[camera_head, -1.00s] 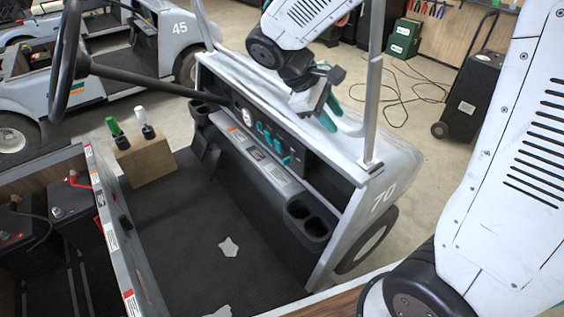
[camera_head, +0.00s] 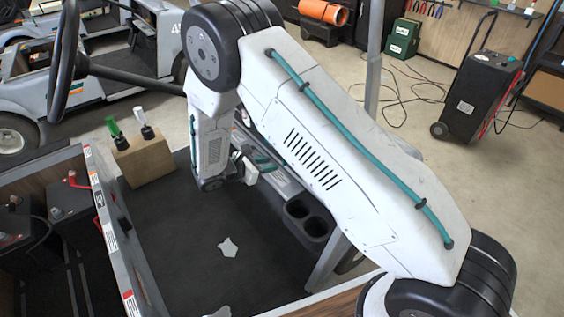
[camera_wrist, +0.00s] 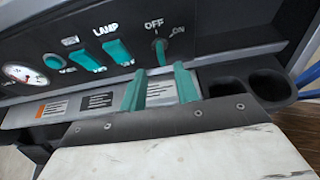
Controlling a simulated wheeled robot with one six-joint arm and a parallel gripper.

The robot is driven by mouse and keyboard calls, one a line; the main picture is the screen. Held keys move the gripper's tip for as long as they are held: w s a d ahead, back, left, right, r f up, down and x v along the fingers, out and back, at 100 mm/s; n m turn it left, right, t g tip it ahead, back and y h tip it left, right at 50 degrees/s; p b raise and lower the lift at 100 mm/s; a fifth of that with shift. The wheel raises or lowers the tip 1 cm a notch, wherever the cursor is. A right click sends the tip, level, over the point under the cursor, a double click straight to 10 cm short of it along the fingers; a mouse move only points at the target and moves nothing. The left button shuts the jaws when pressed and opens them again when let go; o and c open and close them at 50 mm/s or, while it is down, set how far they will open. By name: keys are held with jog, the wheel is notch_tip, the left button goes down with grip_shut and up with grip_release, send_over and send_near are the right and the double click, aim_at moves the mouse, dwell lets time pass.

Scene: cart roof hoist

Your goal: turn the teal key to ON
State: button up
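The teal key (camera_wrist: 161,52) is on the black dashboard panel in the wrist view, below the OFF and ON labels. It stands nearly upright in the picture, its top end towards OFF, with ON to its right. My gripper (camera_wrist: 159,74) is open, with its two teal fingers apart and nothing between them. The fingertips are just below the key in the picture; I see no contact. In the head view my arm hides the key and most of the gripper.
Teal LAMP rocker switches (camera_wrist: 117,51) and a white gauge (camera_wrist: 22,75) are left of the key. Cup holders (camera_head: 306,218) sit at the dash's right end.

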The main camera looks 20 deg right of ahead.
aim_at(287, 161)
jog(key=x, duration=0.6)
jog(key=shift+d, duration=0.3)
jog(key=shift+f, duration=0.15)
grip_shut()
